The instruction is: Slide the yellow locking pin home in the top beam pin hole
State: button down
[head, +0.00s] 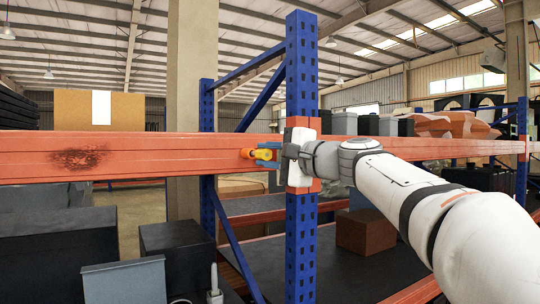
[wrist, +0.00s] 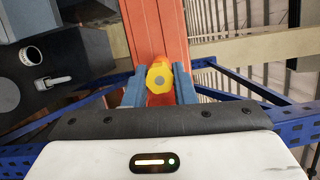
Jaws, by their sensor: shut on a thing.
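The yellow locking pin (head: 263,154) shows in the head view in front of the orange top beam (head: 130,158), near the blue upright. An orange end shows at its left. In the wrist view the pin's yellow faceted head (wrist: 158,78), with a grey centre, sits between the two blue-grey fingers. My gripper (head: 272,155) is shut on the pin, and its fingers also show in the wrist view (wrist: 159,88). The beam (wrist: 155,25) runs behind the pin there. The pin hole is hidden, and I cannot tell whether the pin's tip is in it.
The blue upright (head: 301,75) stands close beside my gripper. A dark scorched patch (head: 80,158) marks the beam at left. Below are a dark shelf (head: 345,270), a brown box (head: 365,232) and dark boxes (head: 175,250). The space in front of the beam's left part looks clear.

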jog(key=shift+w+a+p, duration=0.2)
jog(key=shift+w+a, duration=0.25)
jog(key=shift+w, duration=0.2)
jog(key=shift+w+a+p, duration=0.15)
jog(key=shift+w+a, duration=0.3)
jog(key=shift+w, duration=0.2)
jog(key=c, duration=1.1)
grip_release()
jog(key=shift+d, duration=0.1)
jog(key=shift+b+v, duration=1.75)
jog(key=shift+v, duration=2.25)
